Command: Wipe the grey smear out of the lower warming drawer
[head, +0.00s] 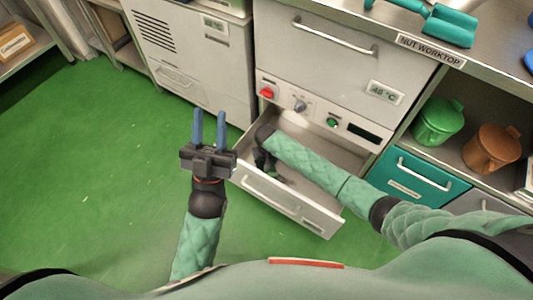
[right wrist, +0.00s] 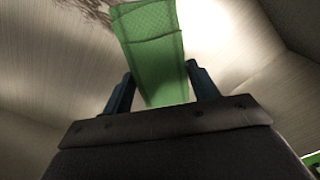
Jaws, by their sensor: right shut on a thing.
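The lower warming drawer (head: 335,216) is pulled open in the head view, below the control panel. My right arm reaches down into it, and its gripper is largely hidden there. In the right wrist view, my right gripper (right wrist: 160,82) is shut on a green cloth (right wrist: 152,42), which sticks out beyond the fingertips over the metal drawer floor (right wrist: 60,65). A dark grey smear (right wrist: 92,10) shows at the top left of that view, just left of the cloth's far end. My left gripper (head: 209,115) is open and empty, left of the drawer.
A red switch (head: 266,92) and knobs sit on the panel above the drawer. A teal drawer (head: 410,177) is shut at right, beside green (head: 437,122) and brown (head: 490,147) pots on a shelf. The green floor at left is clear.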

